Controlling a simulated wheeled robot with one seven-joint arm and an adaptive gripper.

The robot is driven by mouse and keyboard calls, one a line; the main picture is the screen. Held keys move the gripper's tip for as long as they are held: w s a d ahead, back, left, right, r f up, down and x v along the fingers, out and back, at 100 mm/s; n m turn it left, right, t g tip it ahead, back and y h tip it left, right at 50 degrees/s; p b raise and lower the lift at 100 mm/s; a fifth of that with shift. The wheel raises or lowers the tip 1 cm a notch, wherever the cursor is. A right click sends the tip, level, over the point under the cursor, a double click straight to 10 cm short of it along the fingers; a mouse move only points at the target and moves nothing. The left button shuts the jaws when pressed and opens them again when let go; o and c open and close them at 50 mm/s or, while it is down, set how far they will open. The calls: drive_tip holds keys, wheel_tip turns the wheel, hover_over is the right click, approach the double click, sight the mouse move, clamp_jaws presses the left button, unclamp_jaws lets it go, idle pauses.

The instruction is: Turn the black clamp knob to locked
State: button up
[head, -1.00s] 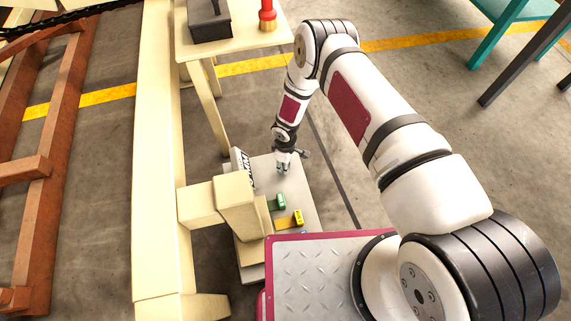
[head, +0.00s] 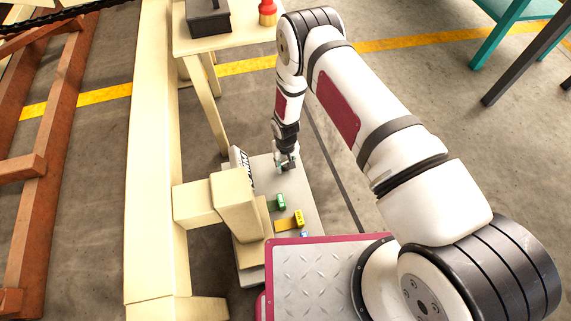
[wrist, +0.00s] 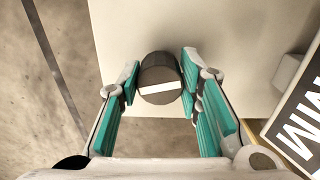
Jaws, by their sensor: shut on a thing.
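The black clamp knob (wrist: 160,80) is a dark round cap with a white bar across its front face, in the middle of the wrist view. The bar lies almost level, its right end slightly higher. My gripper (wrist: 158,85) has its green-padded fingers on the left and right sides of the knob, shut on it. In the head view my gripper (head: 286,163) is low over the grey plate (head: 292,188), and the knob is too small or hidden there to make out.
Green (head: 281,202) and yellow (head: 298,218) parts sit nearer on the plate. A cream post (head: 236,205) stands left of them. Open floor lies right of the plate.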

sight(285, 163)
drive_tip(key=shift+m+b, duration=0.3)
drive_tip(key=shift+m, duration=1)
drive_tip(key=o, duration=1.1)
drive_tip(key=shift+o, duration=0.2)
wheel_tip(285, 163, up, 12)
